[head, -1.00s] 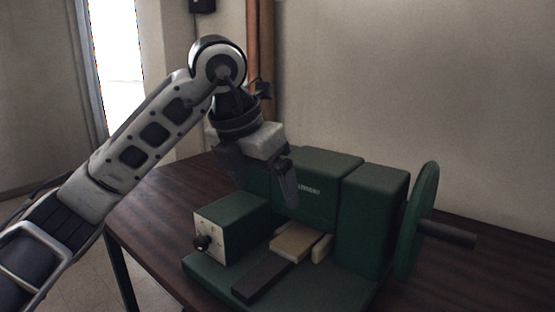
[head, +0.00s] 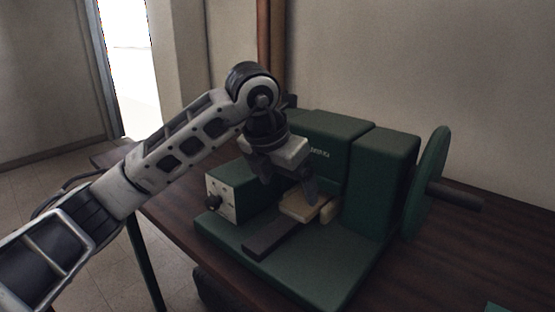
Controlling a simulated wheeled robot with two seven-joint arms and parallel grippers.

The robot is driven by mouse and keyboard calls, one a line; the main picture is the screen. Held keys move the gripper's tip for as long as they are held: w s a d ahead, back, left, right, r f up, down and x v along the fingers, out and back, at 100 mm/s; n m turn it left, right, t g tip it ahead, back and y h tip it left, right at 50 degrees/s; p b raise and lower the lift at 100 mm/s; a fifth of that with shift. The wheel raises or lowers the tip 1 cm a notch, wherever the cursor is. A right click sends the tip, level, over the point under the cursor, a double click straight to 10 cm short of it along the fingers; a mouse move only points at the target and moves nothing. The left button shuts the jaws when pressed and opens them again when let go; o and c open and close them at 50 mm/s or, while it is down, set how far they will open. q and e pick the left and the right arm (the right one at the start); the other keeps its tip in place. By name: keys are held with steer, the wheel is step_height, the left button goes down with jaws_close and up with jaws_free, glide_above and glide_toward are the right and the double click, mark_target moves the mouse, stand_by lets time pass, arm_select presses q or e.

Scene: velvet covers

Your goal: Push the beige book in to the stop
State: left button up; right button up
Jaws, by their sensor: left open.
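The beige book (head: 300,209) lies flat in the slot of the green machine (head: 336,143), just behind a dark flat bar (head: 272,240). A smaller beige block (head: 328,211) stands close to its right side. My left gripper (head: 289,190) is open and points down over the book. One finger is in front of the book's back part and hides some of it; whether it touches the book I cannot tell. The stop is not clearly visible behind the gripper. My right gripper is not in view.
A green box with a pale front and black knob (head: 222,200) stands left of the book. Taller green blocks (head: 379,180) and a green handwheel (head: 427,182) with a dark handle rise on the right. The green base (head: 315,265) is bare at the front.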

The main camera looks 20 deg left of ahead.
mark_target(295, 208)
arm_select(q)
steer(key=x, duration=0.6)
steer(key=shift+f, duration=0.2)
steer(key=c, duration=1.1)
steer(key=o, duration=1.1)
steer(key=shift+r, duration=0.1)
steer(key=v, duration=1.6)
steer(key=shift+w, duration=0.1)
